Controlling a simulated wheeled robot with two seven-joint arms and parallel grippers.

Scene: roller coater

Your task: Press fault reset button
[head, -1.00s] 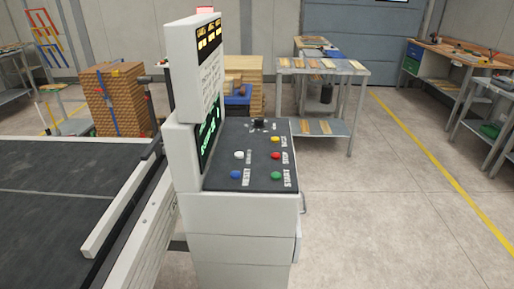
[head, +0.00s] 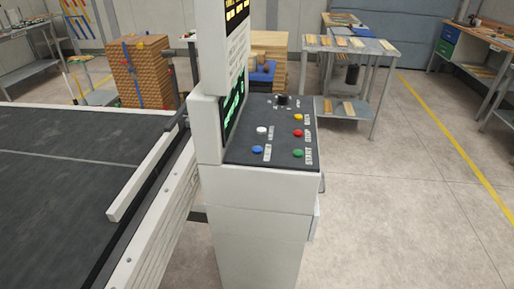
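The control console (head: 258,190) stands at the centre of the head view, with a dark sloped button panel (head: 278,143) on top. A blue button (head: 257,149) is at the panel's near left; the small label beside it is hard to read now but seems to say RESET in the earlier frame. A white button (head: 262,130) is behind it. A green button (head: 298,153) marked START, a red button (head: 297,133) marked STOP and a yellow button (head: 298,117) run along the right side. A black knob (head: 282,99) is at the back. Neither gripper is in view.
A wide dark conveyor bed (head: 70,190) with a pale side rail fills the left. A tall display housing (head: 237,60) rises at the panel's left edge. A metal table (head: 350,46) stands behind to the right. The floor (head: 400,210) right of the console is open.

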